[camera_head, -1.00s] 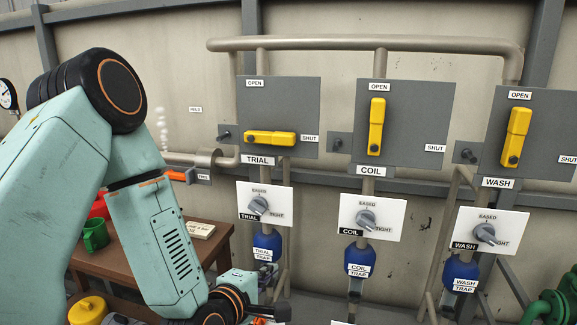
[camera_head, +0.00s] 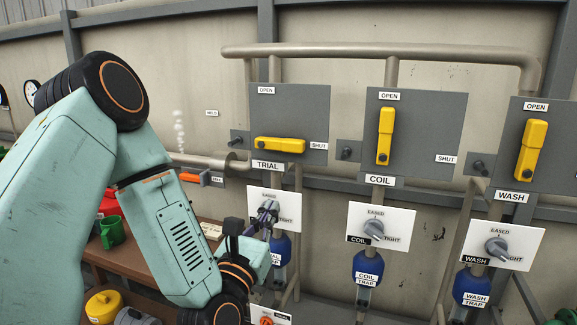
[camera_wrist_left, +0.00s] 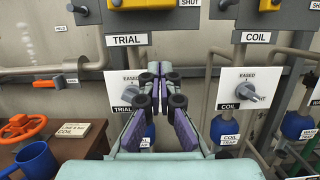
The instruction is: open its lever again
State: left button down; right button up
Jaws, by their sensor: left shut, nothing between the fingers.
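The TRIAL lever (camera_head: 280,144) is yellow and lies horizontal, pointing at the SHUT label, on its grey plate. The yellow COIL lever (camera_head: 385,136) and WASH lever (camera_head: 531,148) stand upright, toward OPEN. In the left wrist view my left gripper (camera_wrist_left: 157,70) covers part of the TRIAL card, and the TRIAL lever (camera_wrist_left: 138,3) shows only at the top edge. My right gripper is not in view.
The COIL knob (camera_head: 374,229) and WASH knob (camera_head: 497,248) sit on white cards above blue traps. Pipes run along the wall. A brown table (camera_head: 140,262) with a green mug (camera_head: 111,232) stands at left. An orange handle (camera_head: 190,177) is left of TRIAL.

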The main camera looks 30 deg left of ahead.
aim_at(280, 144)
pick_arm(q)
jog(key=shift+w+a, duration=0.1)
dwell(0.3)
jog(key=w+r+p, duration=0.1)
jog(key=w+r, duration=0.1)
jog(key=w, duration=0.1)
jog(key=w+a+r+p, duration=0.1)
jog(key=w, duration=0.2)
jog(key=w+a+r+p, duration=0.1)
jog(key=w+r, duration=0.1)
jog(key=w, duration=0.1)
jog(key=shift+w+r, duration=0.25)
jog(key=shift+r, duration=0.05)
jog(key=shift+s+r, duration=0.1)
jog(key=shift+r, duration=0.3)
jog(key=shift+a, duration=0.1)
